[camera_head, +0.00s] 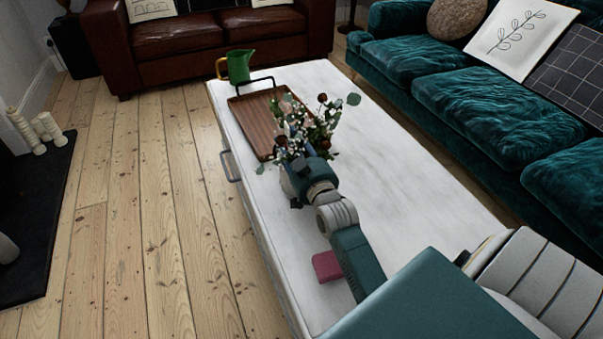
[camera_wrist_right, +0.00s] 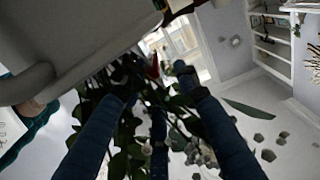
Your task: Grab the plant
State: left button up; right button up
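The plant (camera_head: 316,130), a bunch of green leaves with small white and dark red flowers, stands on the white marble-topped table (camera_head: 390,180), by the near right edge of the wooden tray. My right gripper (camera_head: 294,160) is at its near side, among or touching the foliage, and hides its lower part. In the right wrist view dark leaves (camera_wrist_right: 128,150) fill the space around and between the long blue-grey fingers (camera_wrist_right: 152,85). The fingers are straight and spread apart. A vase or pot cannot be made out. My left gripper is not in view.
A wooden tray (camera_head: 250,115) with black handles and a green jug (camera_head: 238,66) are at the table's far end. A pink block (camera_head: 326,266) lies near my right forearm. A teal sofa (camera_head: 480,95) flanks the right; floorboards (camera_head: 150,220) are clear left.

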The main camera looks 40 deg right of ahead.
grip_shut()
jog(key=shift+r, duration=0.35)
